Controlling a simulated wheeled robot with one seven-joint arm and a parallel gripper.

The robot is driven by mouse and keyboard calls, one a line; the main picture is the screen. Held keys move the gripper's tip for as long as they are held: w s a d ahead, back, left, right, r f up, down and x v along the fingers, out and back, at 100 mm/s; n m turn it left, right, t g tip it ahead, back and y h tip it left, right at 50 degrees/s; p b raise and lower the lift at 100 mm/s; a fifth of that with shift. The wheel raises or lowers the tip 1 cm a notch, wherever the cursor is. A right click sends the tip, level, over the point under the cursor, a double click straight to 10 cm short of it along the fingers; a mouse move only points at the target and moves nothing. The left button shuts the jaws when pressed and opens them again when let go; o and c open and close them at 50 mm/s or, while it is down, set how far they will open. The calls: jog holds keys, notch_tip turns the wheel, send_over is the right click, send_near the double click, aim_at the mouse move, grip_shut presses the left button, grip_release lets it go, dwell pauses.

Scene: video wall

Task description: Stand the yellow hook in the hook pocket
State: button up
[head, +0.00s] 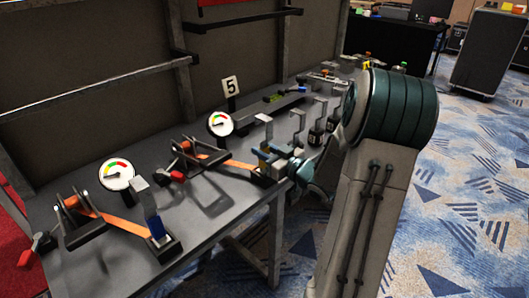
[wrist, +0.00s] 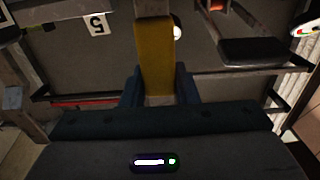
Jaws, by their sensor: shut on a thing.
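The yellow hook shows in the wrist view (wrist: 157,55) as a broad yellow bar between the two blue fingers of my gripper (wrist: 158,92). My gripper is shut on it. In the head view my gripper (head: 277,160) is at the table's front edge, with a grey upright plate rising beside it that seems to be part of the hook. A black pocket block (head: 264,179) lies at the end of an orange strap, just below and left of the gripper. The hook's lower end is hidden, so I cannot tell whether it touches the pocket.
Left, a blue hook (head: 156,228) stands in a similar black block. Ratchets with orange straps and gauges (head: 221,124) stand on the grey table (head: 120,262). A number 5 sign (head: 231,86) stands behind.

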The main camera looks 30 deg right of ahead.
jog(key=shift+r, duration=0.15)
jog(key=shift+f, duration=0.2)
jog(key=o, duration=0.9)
